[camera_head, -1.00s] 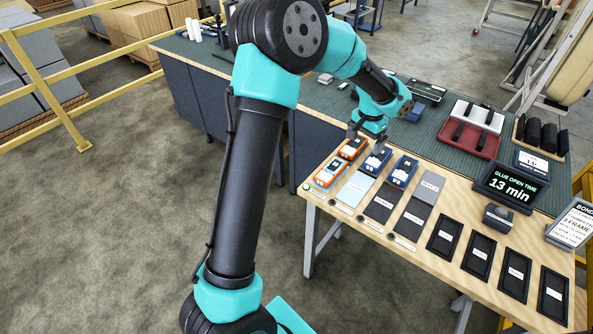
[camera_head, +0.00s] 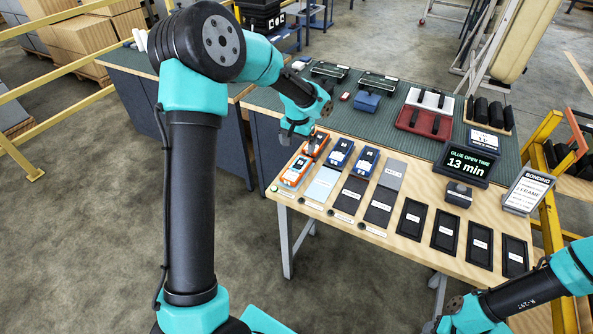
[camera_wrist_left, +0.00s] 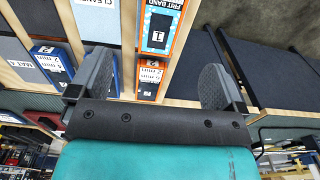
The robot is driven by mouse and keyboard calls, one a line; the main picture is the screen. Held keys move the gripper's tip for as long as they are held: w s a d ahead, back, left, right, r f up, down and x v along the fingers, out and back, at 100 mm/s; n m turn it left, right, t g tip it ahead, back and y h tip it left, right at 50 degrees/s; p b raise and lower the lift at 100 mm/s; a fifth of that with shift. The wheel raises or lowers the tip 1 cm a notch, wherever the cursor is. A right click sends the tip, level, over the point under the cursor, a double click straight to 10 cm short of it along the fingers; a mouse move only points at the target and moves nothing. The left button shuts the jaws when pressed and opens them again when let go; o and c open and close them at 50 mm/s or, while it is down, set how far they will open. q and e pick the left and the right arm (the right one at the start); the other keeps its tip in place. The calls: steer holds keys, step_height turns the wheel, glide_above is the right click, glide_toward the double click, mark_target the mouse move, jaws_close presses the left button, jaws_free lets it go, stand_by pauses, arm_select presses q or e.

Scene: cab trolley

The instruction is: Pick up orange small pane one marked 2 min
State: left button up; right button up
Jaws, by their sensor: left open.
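Two orange-framed small panes lie at the left end of the table in the head view: a far one (camera_head: 322,148) and a near one (camera_head: 295,172). In the left wrist view the orange pane marked 2 min (camera_wrist_left: 149,86) lies between my fingers, and the orange pane marked 1 (camera_wrist_left: 159,32) lies beyond it. My left gripper (camera_head: 298,142) is open at the far orange pane, with a finger in front of part of it. The wrist view shows the open fingers (camera_wrist_left: 156,84) apart on both sides, holding nothing. My right gripper is out of the picture.
Two blue-framed panes (camera_head: 340,153) lie just right of the orange ones. Grey and dark plates and several black trays (camera_head: 411,219) fill the front. A sign reading 13 min (camera_head: 467,163) stands right. My right arm (camera_head: 530,290) enters lower right.

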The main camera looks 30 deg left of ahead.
arm_select(q)
glide_above(297, 167)
step_height(297, 167, down, 7)
steer(key=shift+d+r, duration=0.1)
steer(key=shift+r, duration=0.05)
steer(key=shift+s+f, duration=0.15)
steer(key=shift+f, duration=2.45)
steer(key=shift+c, duration=0.4)
steer(key=c, duration=1.1)
steer(key=shift+r, duration=0.15)
